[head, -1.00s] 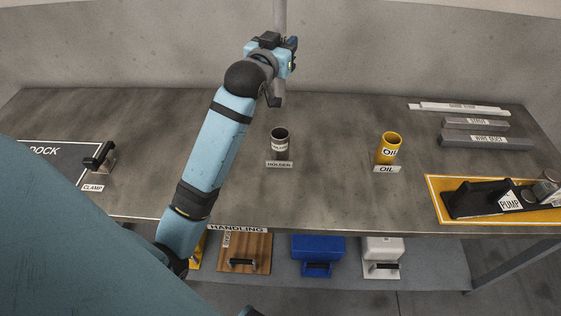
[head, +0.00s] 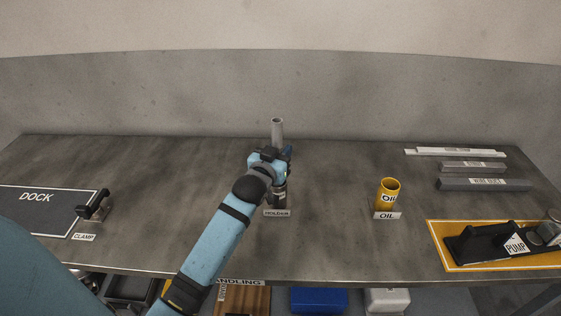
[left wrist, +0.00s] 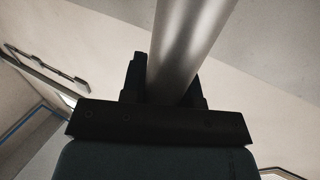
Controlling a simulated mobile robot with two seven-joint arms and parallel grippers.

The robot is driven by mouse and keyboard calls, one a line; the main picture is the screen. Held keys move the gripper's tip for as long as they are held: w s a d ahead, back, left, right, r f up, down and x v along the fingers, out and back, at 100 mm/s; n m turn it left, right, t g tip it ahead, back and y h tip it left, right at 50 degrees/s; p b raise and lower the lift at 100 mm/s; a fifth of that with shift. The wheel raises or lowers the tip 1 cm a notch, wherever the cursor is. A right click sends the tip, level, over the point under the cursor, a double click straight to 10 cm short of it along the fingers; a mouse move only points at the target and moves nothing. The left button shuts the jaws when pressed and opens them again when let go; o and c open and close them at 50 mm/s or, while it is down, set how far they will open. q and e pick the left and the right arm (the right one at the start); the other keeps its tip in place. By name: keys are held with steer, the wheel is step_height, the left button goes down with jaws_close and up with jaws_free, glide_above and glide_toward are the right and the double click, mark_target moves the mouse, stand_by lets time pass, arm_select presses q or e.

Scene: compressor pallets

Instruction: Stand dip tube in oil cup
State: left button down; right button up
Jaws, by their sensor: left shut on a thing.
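The dip tube (head: 277,132) is a grey metal pipe standing upright in my left gripper (head: 273,158). The left gripper is shut on the tube, and the left wrist view also shows the tube (left wrist: 188,45) rising from between the jaws. The gripper is right above the dark holder (head: 279,198), in line with it. The tube's lower end is hidden, but it appears to be at or inside the holder. The yellow oil cup (head: 388,194) stands upright to the right, apart from the tube, behind its OIL label (head: 387,215). My right gripper is not in view.
A dock plate (head: 40,208) with a clamp (head: 93,206) lies at the left. A pump on a yellow-edged mat (head: 440,262) is at the front right. Several bars (head: 484,184) lie at the back right. The bench between holder and oil cup is clear.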

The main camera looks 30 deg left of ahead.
arm_select(q)
steer(key=shift+f, duration=1.65)
steer(key=shift+f, duration=0.2)
steer(key=c, duration=0.9)
jaws_free()
steer(key=shift+o, duration=0.2)
steer(key=shift+r, duration=0.15)
steer(key=s+d, duration=0.1)
steer(key=s, duration=1.1)
steer(key=shift+d, duration=0.4)
